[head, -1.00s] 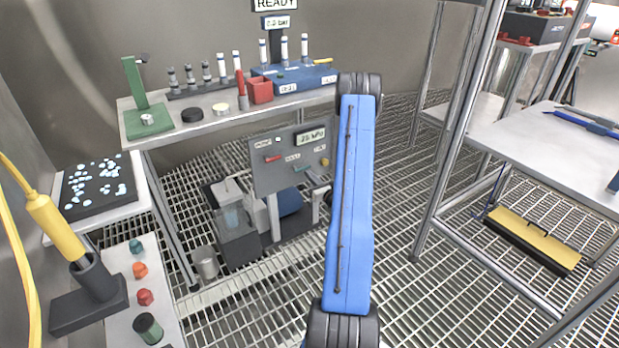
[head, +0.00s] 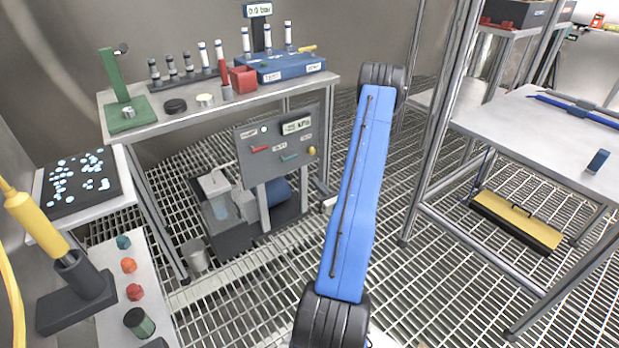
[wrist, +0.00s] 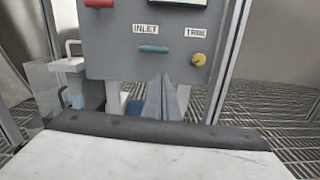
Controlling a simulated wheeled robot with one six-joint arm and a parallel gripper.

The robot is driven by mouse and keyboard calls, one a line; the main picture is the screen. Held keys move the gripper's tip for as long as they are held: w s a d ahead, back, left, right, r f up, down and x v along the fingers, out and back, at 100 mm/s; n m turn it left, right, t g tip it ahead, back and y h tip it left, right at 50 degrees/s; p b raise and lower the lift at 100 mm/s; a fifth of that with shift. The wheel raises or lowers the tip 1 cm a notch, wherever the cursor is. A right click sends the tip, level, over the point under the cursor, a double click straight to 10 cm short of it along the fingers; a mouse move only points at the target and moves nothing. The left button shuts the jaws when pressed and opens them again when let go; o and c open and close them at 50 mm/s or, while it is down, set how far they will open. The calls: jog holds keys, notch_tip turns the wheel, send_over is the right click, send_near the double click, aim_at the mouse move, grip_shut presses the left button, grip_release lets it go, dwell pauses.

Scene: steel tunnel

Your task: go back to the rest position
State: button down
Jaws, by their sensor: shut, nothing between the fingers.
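My gripper (wrist: 160,98) shows in the wrist view as grey fingers closed together, pointing toward the lower part of a grey control panel (wrist: 120,45). Nothing is held between them. I cannot tell how far the fingers are from the panel. In the head view my blue arm link rises through the middle, and it hides most of my gripper. The same panel (head: 250,165) stands left of the arm there.
A bench (head: 160,122) with vials, a red box (head: 243,79) and a blue block (head: 285,66) is behind the panel. A steel-framed table (head: 500,125) stands to the right, with a yellow-topped case (head: 515,220) beneath. Open grating floor (head: 420,285) lies between.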

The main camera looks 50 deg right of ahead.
jog(key=shift+v, duration=1.45)
